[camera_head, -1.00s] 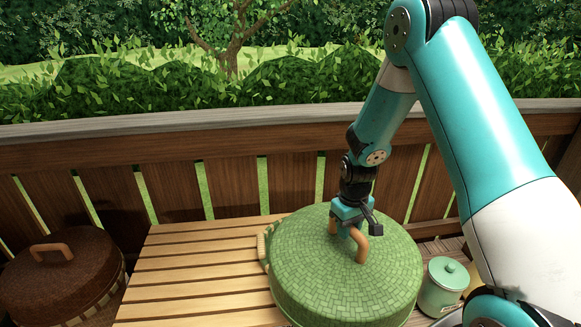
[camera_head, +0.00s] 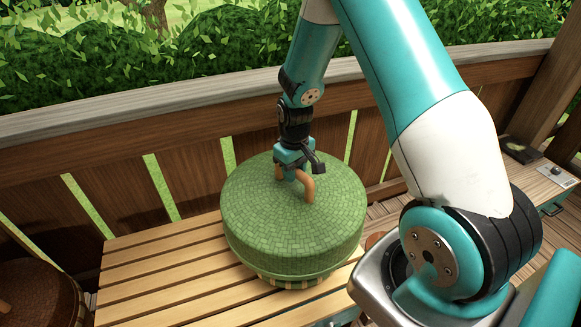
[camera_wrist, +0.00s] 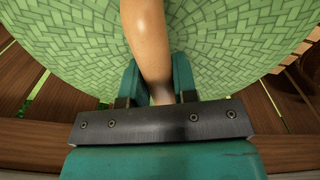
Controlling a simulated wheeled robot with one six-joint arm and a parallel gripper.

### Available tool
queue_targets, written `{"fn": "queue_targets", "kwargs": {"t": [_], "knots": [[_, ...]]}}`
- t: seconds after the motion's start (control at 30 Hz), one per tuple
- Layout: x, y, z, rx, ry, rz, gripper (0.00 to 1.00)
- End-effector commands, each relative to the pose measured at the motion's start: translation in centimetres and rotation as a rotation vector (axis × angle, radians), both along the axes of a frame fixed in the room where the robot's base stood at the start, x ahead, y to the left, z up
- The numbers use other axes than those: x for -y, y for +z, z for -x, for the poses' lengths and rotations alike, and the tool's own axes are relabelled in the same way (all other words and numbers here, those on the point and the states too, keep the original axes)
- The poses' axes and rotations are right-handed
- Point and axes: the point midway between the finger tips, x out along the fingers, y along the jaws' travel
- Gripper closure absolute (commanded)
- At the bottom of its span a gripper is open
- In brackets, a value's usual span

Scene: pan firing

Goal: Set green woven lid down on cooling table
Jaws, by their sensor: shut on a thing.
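The green woven lid (camera_head: 285,225) is a large round dome with a tan loop handle (camera_head: 308,188) on top. My gripper (camera_head: 291,172) is shut on that handle; the wrist view shows both teal fingers (camera_wrist: 158,90) on either side of it. The lid is level and appears over the right part of the slatted wooden cooling table (camera_head: 160,275). A lighter woven band shows under the lid's front edge. I cannot tell whether the lid touches the slats. The lid also fills the top of the wrist view (camera_wrist: 70,45).
A wooden railing fence (camera_head: 130,120) runs behind the table, with hedges beyond. A dark brown round lid or basket (camera_head: 35,295) stands at the lower left. The table's left slats are bare. A side counter (camera_head: 535,170) with small items is at the right.

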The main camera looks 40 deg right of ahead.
Motion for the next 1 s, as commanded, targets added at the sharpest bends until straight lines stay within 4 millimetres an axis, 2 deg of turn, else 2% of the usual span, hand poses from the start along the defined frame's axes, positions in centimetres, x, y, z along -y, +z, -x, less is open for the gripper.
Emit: {"fn": "queue_targets", "kwargs": {"t": [0.23, 1.0], "knots": [[0.2, 0.2, 0.2, 0.001, -0.003, 0.0, 1.0], [0.2, -7.6, 0.1, 0.001, -0.002, 0.0, 1.0]]}}
